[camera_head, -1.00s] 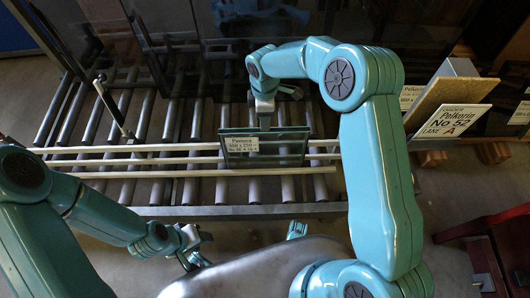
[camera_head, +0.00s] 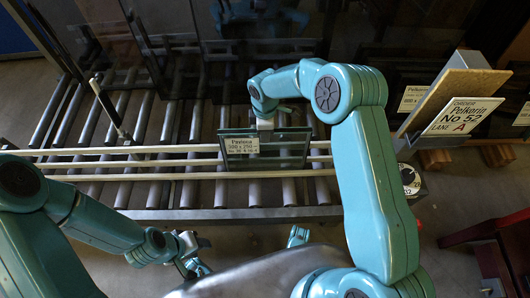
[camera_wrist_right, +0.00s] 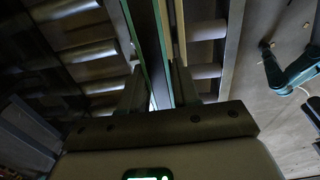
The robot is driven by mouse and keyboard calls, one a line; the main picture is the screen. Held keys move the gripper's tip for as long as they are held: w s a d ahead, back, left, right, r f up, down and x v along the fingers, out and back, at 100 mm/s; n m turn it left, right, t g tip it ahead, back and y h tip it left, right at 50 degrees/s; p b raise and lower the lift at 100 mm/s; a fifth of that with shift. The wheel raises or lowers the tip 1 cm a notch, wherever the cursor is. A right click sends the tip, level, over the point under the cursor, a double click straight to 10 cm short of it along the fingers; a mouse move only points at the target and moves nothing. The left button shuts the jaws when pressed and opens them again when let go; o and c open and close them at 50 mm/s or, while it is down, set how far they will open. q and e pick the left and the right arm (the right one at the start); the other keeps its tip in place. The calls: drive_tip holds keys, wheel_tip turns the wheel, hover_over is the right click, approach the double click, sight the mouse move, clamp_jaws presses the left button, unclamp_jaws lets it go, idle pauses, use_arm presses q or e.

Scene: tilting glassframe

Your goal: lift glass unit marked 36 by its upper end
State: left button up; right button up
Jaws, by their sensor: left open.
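The glass unit (camera_head: 285,152) is a dark pane with green edges and a white label (camera_head: 241,146), whose small print is hard to read. It stands on the roller rack, tilted against pale rails. My right gripper (camera_head: 265,124) is at its upper edge, near the middle. In the right wrist view the unit (camera_wrist_right: 157,45) runs edge-on between the two fingers of this gripper (camera_wrist_right: 159,88) and fills the gap, so the jaws look shut on it. My left gripper (camera_head: 198,258) is open and empty, low at the left, apart from the unit.
The roller rack (camera_head: 180,192) has long pale rails (camera_head: 110,150) and an upright post (camera_head: 106,105) at left. A round numbered dial (camera_head: 410,180) sits beside my right arm.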

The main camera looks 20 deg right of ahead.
clamp_jaws()
idle(1.0)
drive_tip(key=shift+w+r, duration=0.15)
